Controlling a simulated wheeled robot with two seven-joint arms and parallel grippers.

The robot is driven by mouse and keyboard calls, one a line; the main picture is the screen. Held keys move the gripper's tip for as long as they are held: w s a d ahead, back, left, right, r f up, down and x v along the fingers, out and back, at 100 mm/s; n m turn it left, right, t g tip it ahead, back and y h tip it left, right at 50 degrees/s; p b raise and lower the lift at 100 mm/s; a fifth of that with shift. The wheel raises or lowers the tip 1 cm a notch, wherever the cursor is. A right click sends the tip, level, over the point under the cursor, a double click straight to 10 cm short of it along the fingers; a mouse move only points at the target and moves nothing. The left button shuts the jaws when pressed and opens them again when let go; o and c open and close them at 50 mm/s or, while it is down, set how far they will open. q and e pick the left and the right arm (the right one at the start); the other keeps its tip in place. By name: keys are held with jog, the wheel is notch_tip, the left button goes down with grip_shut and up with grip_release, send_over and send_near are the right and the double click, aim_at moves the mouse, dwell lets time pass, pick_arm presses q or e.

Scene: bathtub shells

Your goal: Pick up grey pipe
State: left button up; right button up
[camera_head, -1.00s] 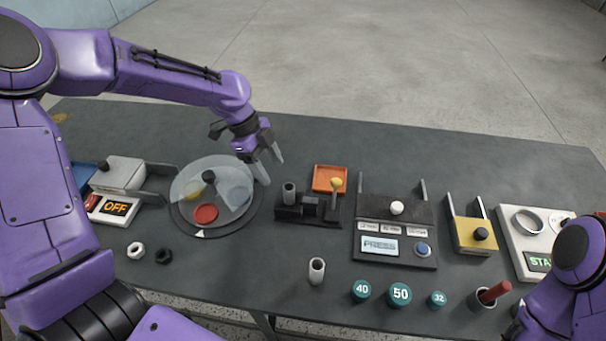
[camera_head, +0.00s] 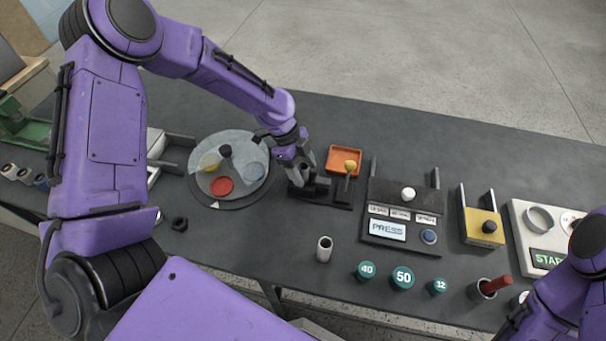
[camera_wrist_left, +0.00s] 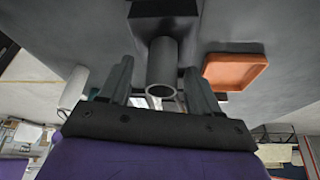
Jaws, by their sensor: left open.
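The grey pipe (camera_wrist_left: 162,66) is a hollow cylinder with its open end facing the left wrist camera. It stands in a black holder (camera_head: 322,192) on the table. My left gripper (camera_head: 299,168) is at the pipe, pointing down, and partly hides it in the head view. In the left wrist view the gripper (camera_wrist_left: 160,85) is open, with one finger on each side of the pipe and a visible gap to each. My right arm (camera_head: 570,290) shows at the lower right, but its gripper jaws are not visible.
An orange tray (camera_head: 344,152) and a yellow-knobbed lever (camera_head: 350,167) are close right of the holder. A round dial (camera_head: 249,190) lies to the left. A pale hollow cylinder (camera_head: 324,250) stands in front. A button panel (camera_head: 386,230) is further right.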

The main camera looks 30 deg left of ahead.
pick_arm(q)
jog(key=c, duration=1.1)
